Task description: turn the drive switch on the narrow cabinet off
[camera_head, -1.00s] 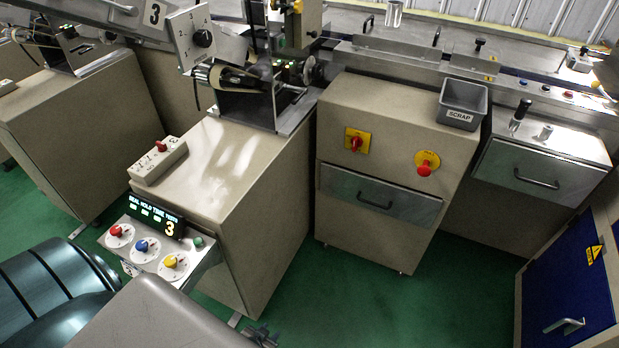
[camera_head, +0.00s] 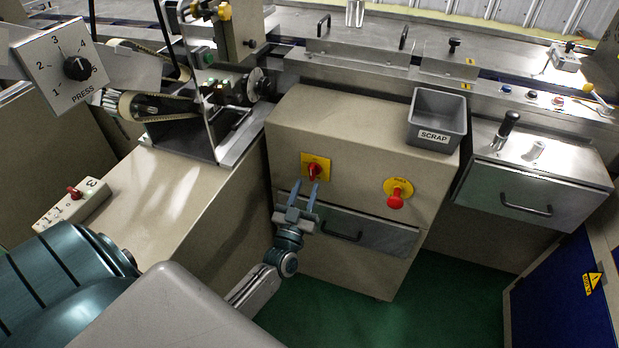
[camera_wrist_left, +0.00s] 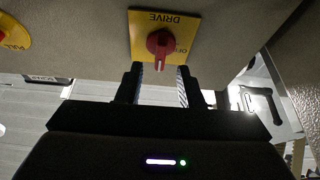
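The drive switch is a red rotary knob (camera_head: 313,172) on a yellow plate (camera_head: 325,163), on the front of the narrow cabinet (camera_head: 362,130). In the left wrist view the knob (camera_wrist_left: 160,43) sits on the plate marked DRIVE (camera_wrist_left: 140,18), with a smaller mark at its right that seems to read OFF. My left gripper (camera_head: 303,193) is open, its two fingers pointing up at the knob from just below. In the left wrist view the fingers (camera_wrist_left: 160,82) stand apart on either side below the knob; contact cannot be told. My right gripper is not in view.
A red push button on a yellow disc (camera_head: 396,196) sits to the right on the same cabinet front. A drawer with a handle (camera_head: 343,232) lies below. A grey SCRAP bin (camera_head: 437,117) stands on top. Green floor is free at the front.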

